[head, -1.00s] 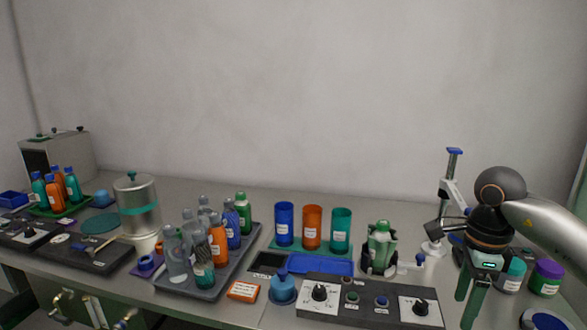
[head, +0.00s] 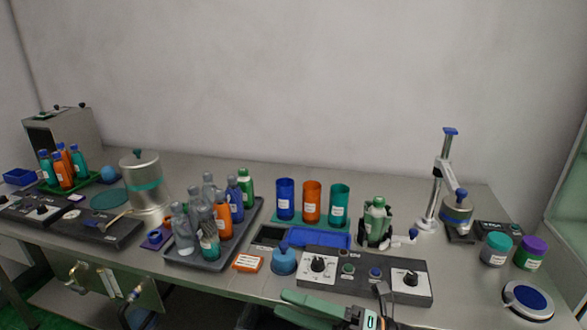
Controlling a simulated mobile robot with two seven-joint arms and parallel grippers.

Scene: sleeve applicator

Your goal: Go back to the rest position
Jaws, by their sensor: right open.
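My right gripper (head: 284,303) is at the bottom edge of the head view, in front of the black control panel (head: 337,283). Its green fingers point left and are apart, with nothing seen between them. Its body is partly cut off by the picture edge. My left gripper is not in view. A green bottle (head: 376,222) stands upright in a dark holder behind the panel, clear of my right gripper.
A grey tray (head: 245,237) holds several bottles. Blue, orange and teal cups (head: 312,203) stand behind a blue tray. A stand with a blue-topped post (head: 436,190), two jars (head: 530,253) and a round blue-topped disc (head: 528,299) are at right.

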